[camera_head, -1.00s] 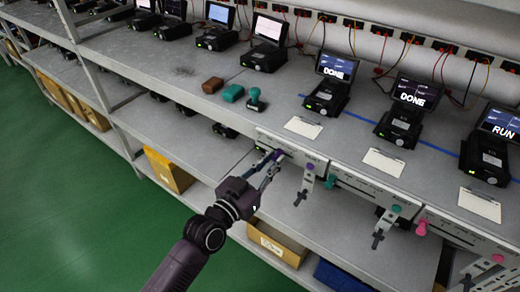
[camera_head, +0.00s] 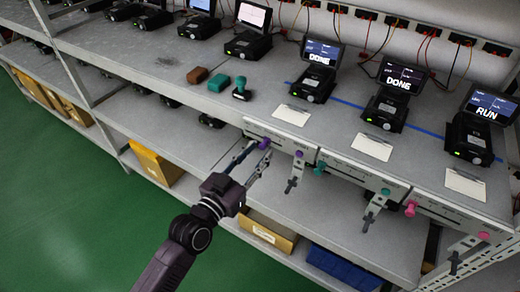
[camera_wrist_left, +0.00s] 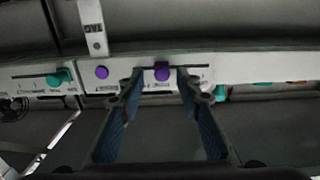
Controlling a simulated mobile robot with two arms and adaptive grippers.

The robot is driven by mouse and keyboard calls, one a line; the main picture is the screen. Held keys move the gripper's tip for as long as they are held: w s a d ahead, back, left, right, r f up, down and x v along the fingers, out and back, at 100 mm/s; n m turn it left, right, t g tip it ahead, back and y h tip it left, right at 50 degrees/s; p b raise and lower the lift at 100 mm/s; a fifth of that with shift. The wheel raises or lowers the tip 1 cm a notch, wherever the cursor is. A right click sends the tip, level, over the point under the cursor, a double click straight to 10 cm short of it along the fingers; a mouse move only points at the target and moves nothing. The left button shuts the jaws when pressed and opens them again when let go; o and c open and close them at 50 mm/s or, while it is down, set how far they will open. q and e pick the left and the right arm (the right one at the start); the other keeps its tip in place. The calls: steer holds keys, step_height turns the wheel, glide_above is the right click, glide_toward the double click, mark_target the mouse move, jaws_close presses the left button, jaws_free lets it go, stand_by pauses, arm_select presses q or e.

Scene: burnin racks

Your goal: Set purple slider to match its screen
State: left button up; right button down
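A purple slider knob (camera_head: 265,144) sits on the slot of the leftmost white panel (camera_head: 282,138) at the shelf's front edge. In the left wrist view this purple knob (camera_wrist_left: 162,72) lies between my fingertips, with a gap on each side. My left gripper (camera_head: 253,155) is open at the panel front; its two fingers also show in the left wrist view (camera_wrist_left: 160,82). A second purple knob (camera_head: 299,154) is at the panel's right end, above a hanging bracket. The screen (camera_head: 322,52) above this panel reads DONE; its small text is unreadable. My right gripper is not in view.
Neighbouring panels carry a teal knob (camera_head: 319,168) and a pink knob (camera_head: 410,208). Hanging brackets (camera_head: 370,213) stick down from the panels. Blank cards (camera_head: 291,114), a brown block (camera_head: 197,75) and teal pieces (camera_head: 218,83) lie on the shelf. Boxes (camera_head: 270,232) stand below.

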arm_select(q)
steer(key=v, duration=1)
steer(key=a+f+n+g+y+b, duration=0.15)
steer(key=a+f, duration=0.25)
steer(key=f, duration=0.7)
steer(key=a+f+n+g+y, duration=0.1)
steer(key=a+f+y, duration=0.2)
steer(key=f, duration=0.8)
steer(key=s+a+f+g+y+b, duration=0.1)
steer(key=s+a+f, duration=0.2)
steer(key=f, duration=0.6)
steer(key=s+a+f+g+y, duration=0.2)
steer(key=s+a+f, duration=0.15)
steer(key=f, duration=0.45)
steer(key=s+a+f+n+g+y+b, duration=0.1)
steer(key=s+a+f+n+g+y, duration=0.3)
steer(key=s+f, duration=0.9)
steer(key=s+a+f+g, duration=0.1)
steer(key=s+f, duration=0.2)
steer(key=s, duration=0.4)
steer(key=s+a+f+m+g, duration=0.1)
steer(key=s+f, duration=0.3)
steer(key=s, duration=0.2)
steer(key=s+a+f+g+b, duration=0.1)
steer(key=s+f+g, duration=0.1)
steer(key=s, duration=0.5)
steer(key=shift+s+f+m+h, duration=0.35)
steer(key=shift+f+h, duration=0.1)
steer(key=shift+f, duration=0.35)
